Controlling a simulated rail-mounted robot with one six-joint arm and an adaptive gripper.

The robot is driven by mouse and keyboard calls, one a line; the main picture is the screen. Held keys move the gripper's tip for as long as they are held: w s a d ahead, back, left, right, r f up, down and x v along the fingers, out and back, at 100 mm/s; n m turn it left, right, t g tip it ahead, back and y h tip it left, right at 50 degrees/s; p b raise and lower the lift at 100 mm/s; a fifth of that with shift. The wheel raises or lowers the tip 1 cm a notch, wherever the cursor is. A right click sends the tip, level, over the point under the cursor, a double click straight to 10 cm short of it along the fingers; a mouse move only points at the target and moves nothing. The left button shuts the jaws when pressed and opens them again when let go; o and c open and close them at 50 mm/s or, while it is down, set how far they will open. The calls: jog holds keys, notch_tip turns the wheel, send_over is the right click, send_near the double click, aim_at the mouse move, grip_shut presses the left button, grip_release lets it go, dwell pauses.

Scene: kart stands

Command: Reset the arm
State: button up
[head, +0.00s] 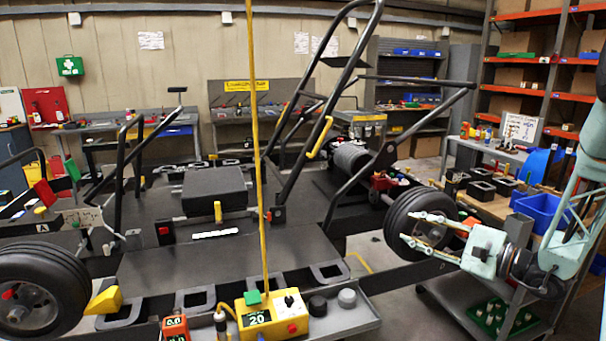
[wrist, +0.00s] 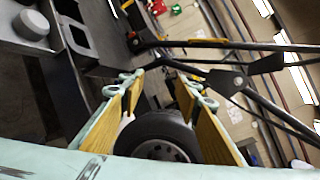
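My gripper (head: 409,228) is on the right in the head view, at the end of my pale green arm, pointing left. Its two fingers are spread apart with nothing held between them. In the head view they overlap a black kart wheel (head: 416,205). In the wrist view my gripper (wrist: 163,84) shows its yellow-padded fingers wide apart, with a black tyre (wrist: 158,128) showing in the gap. I cannot tell how close the fingers are to the tyre.
A kart frame with dark bars (head: 345,85) stands beside my gripper. A yellow control box (head: 271,318) with a tall yellow pole (head: 256,130) is at the front. A cart with a blue bin (head: 541,212) and orange-edged shelves (head: 530,90) are on the right.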

jog(key=s+a+r+n+g+y, duration=0.1)
jog(key=s+a+r+n+g, duration=0.25)
jog(key=s+a, duration=0.35)
jog(key=s+a+r+n+g+y, duration=0.1)
jog(key=s+a+r+n+g, duration=0.15)
jog(key=s+a+r, duration=0.4)
jog(key=s+a+n+g+h, duration=0.3)
jog(key=s+a+n+g, duration=0.15)
jog(key=s+a, duration=0.7)
jog(key=s+d+r+n+g+h, duration=0.1)
jog(key=s+d+n+g+h, duration=0.2)
jog(key=s, duration=1.3)
jog(key=s+d+r+n+t+h, duration=0.3)
jog(key=s+d+h, duration=0.4)
jog(key=s+d, duration=0.3)
jog(key=shift+s+d+r+t+h+p, duration=0.2)
jog(key=shift+s+t+h+p, duration=0.1)
jog(key=shift+t, duration=0.55)
